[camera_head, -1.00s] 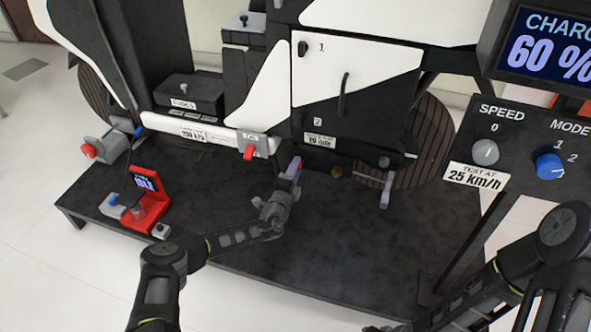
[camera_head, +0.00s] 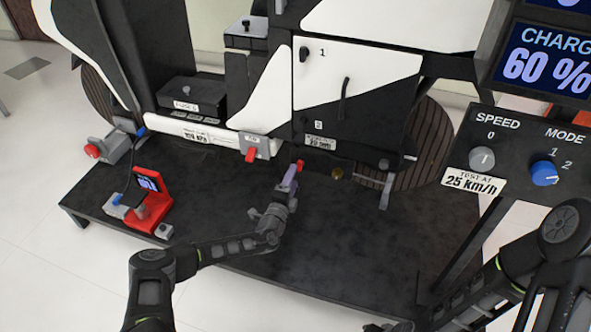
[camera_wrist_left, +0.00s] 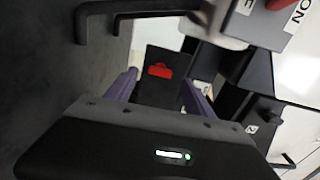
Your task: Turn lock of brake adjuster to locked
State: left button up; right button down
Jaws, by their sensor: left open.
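A small red lock piece (camera_head: 299,165) shows just beyond my left gripper (camera_head: 290,177), at the lower edge of the vehicle body in the head view. In the left wrist view, a red tab (camera_wrist_left: 160,70) on a black block (camera_wrist_left: 160,92) appears between the purple fingers of my left gripper (camera_wrist_left: 158,84). The fingers are apart, and I see nothing held. The tab looks like the same red piece, but its lock setting cannot be read. My right arm (camera_head: 540,260) is at the lower right; its gripper is out of frame.
A grey block with a red lever (camera_head: 250,155) is left of my left gripper. A red stand with a screen (camera_head: 150,205) is farther left on the black platform (camera_head: 330,240). A control panel (camera_head: 520,150) stands at right. The platform's front is mostly clear.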

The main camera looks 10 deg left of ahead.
pick_arm(q)
jog(key=s+p, duration=0.1)
jog(key=s, duration=0.2)
jog(key=shift+s+a, duration=0.1)
jog(key=shift+s, duration=0.15)
